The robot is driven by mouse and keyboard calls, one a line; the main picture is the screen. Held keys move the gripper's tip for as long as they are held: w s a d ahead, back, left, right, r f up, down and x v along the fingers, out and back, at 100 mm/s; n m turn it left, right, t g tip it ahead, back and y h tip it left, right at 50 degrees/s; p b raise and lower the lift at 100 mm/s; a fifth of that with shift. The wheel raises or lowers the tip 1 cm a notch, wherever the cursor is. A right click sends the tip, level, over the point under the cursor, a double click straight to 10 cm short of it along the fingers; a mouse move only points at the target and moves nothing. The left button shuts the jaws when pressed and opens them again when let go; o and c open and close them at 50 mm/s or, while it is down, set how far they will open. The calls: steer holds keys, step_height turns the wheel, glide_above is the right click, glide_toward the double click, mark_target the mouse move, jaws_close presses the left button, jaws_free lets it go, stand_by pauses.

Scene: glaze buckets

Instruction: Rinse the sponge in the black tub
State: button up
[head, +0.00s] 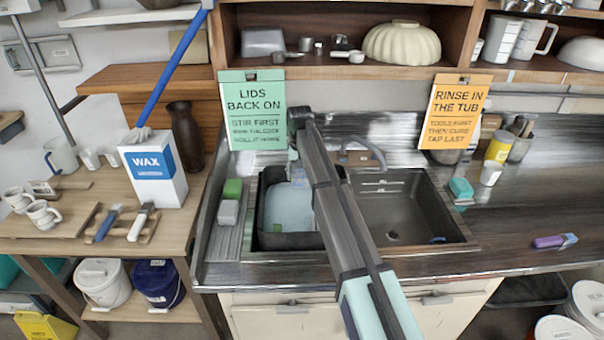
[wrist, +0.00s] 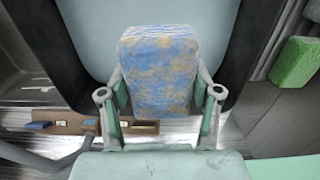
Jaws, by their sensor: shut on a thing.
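A black tub (head: 290,241) stands in the left basin of the sink with pale blue water (head: 291,208) in it. In the wrist view, its dark wall (wrist: 240,45) frames the water (wrist: 85,25). My gripper (wrist: 160,88) is shut on the sponge (wrist: 158,62), a blue block with yellowish-brown stains, one finger on each side. The sponge is over the tub's water in that view; I cannot tell whether it touches the water.
A green block (wrist: 294,62), also in the head view (head: 232,189), lies left of the sink above a grey block (head: 228,213). The faucet (head: 360,148) stands behind. The right basin (head: 405,215) is mostly empty. A purple-handled tool (head: 550,241) lies on the right counter.

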step_height(320, 180, down, 15)
steer(key=b, duration=0.5)
stand_by(0.5)
steer(key=shift+r, duration=0.1)
steer(key=shift+d, duration=0.1)
steer(key=shift+s+a+p, duration=0.15)
steer(key=shift+a+p, duration=0.15)
steer(key=shift+a, duration=0.9)
stand_by(4.7)
steer(key=shift+r, duration=0.1)
